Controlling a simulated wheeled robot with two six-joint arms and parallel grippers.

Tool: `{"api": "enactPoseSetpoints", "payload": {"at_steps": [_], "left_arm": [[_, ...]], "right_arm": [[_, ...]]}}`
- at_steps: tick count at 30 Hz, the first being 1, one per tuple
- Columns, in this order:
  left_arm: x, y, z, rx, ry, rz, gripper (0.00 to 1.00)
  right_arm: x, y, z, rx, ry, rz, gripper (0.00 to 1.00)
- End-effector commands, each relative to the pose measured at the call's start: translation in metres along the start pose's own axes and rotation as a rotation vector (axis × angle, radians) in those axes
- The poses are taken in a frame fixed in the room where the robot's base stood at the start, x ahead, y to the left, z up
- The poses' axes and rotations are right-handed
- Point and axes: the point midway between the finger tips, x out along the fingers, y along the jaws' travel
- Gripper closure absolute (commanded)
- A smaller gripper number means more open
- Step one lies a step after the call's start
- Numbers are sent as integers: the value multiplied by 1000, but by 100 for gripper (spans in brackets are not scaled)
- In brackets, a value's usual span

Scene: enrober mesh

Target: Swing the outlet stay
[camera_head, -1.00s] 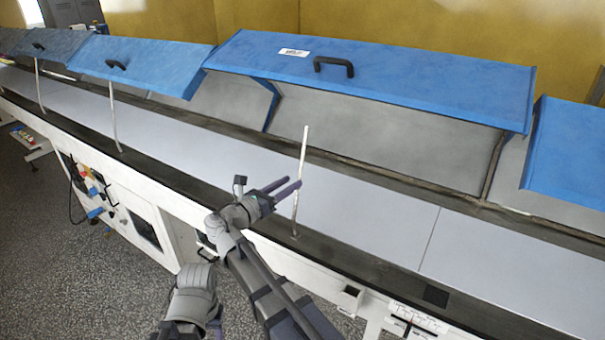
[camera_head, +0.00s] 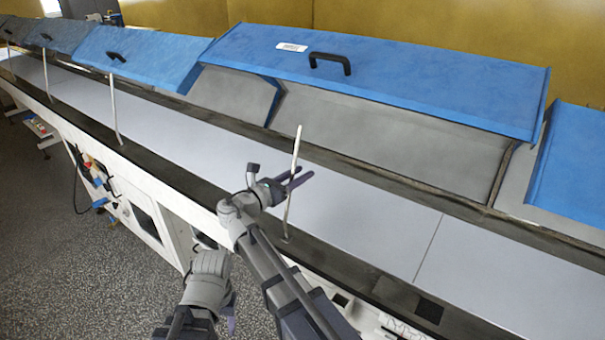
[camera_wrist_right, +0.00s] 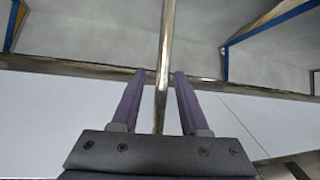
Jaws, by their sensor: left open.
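The outlet stay (camera_head: 296,152) is a thin pale metal rod rising from the near dark rail of the long machine. It leans slightly, and its upper end appears apart from the large blue lid (camera_head: 400,85) above. My right gripper (camera_head: 299,181) is at the rod's middle. In the right wrist view the stay (camera_wrist_right: 167,40) passes between the purple fingers of my right gripper (camera_wrist_right: 158,80), with a gap on each side. My left gripper (camera_head: 230,312) hangs low at the bottom, left of my right arm, open and partly hidden, away from the stay.
More blue lids (camera_head: 135,55) stand raised along the machine to the left, with similar rods (camera_head: 113,110) beneath them. The light grey belt (camera_head: 370,215) lies bare. The machine's white side has a control panel (camera_head: 95,180). Speckled floor (camera_head: 60,270) is open at lower left.

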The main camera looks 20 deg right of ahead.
Motion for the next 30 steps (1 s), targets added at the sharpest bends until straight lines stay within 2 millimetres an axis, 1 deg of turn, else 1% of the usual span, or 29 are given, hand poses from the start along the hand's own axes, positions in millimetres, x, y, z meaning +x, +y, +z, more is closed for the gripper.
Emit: {"api": "enactPoseSetpoints", "payload": {"at_steps": [1, 9, 12, 30], "left_arm": [[0, 0, 0, 0, 0, 0, 48], [0, 0, 0, 0, 0, 0, 48], [0, 0, 0, 0, 0, 0, 48], [0, 0, 0, 0, 0, 0, 48]], "right_arm": [[0, 0, 0, 0, 0, 0, 61], [0, 0, 0, 0, 0, 0, 91], [0, 0, 0, 0, 0, 0, 100], [0, 0, 0, 0, 0, 0, 100]]}}
